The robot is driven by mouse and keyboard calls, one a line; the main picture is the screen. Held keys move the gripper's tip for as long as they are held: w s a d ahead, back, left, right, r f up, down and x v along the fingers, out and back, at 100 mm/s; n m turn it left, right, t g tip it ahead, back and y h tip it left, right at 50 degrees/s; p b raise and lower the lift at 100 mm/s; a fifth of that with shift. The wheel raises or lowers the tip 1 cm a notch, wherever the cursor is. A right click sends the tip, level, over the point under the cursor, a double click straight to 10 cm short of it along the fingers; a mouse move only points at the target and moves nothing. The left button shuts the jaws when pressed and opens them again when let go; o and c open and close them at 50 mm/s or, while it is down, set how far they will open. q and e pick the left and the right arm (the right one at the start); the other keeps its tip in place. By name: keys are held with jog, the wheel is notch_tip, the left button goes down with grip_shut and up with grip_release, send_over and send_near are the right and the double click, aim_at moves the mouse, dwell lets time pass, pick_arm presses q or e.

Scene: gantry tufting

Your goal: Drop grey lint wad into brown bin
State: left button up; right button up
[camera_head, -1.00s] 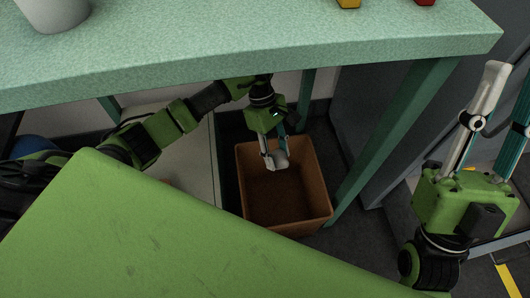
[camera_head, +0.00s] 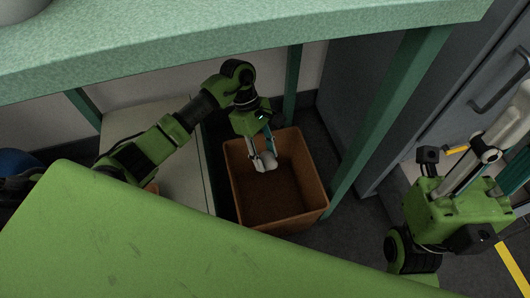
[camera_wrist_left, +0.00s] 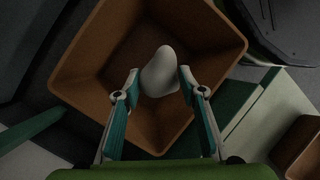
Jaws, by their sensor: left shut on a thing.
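The grey lint wad (camera_head: 269,160) is a pale, rounded lump between the fingertips of my left gripper (camera_head: 262,163). That gripper points down and is shut on it. The wad also shows in the left wrist view (camera_wrist_left: 160,74), with a finger on each side. The brown bin (camera_head: 308,172) is an open box on the floor under the table. Wad and fingertips are over the bin's opening, which looks empty; their exact height above its rim is hard to tell. My right gripper (camera_head: 505,158) is at the right edge, fingers apart, tips partly cut off.
The green table (camera_head: 250,72) overhangs the bin, with a leg (camera_head: 385,115) to its right. A pale low cabinet (camera_head: 182,180) stands left of the bin. A grey cabinet with a handle (camera_head: 498,78) is at the right. A brown object (camera_wrist_left: 302,148) shows in the left wrist view.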

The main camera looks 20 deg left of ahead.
pick_arm(q)
jog(key=shift+f, duration=0.3)
jog(key=o, duration=1.1)
jog(key=shift+c, duration=0.2)
jog(key=v, duration=1.2)
